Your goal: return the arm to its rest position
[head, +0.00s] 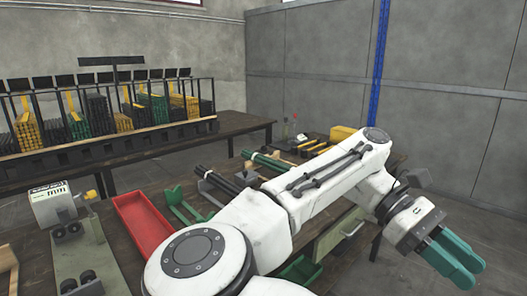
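My arm reaches across the lower right of the head view, over the near bench. My gripper (457,270) is at the far right end of the arm, with green fingers pointing down and to the right. It is beyond the bench's right edge, above the floor. The two fingers appear close together, and I see nothing between them, but I cannot tell from this angle whether they are open or shut.
A near bench carries a red tray (146,226), a rivet press (72,225), green holders (187,208) and dark rods (222,186). A back table (98,155) holds a rack of yellow, green and black pieces. Grey walls stand behind. The floor at right is clear.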

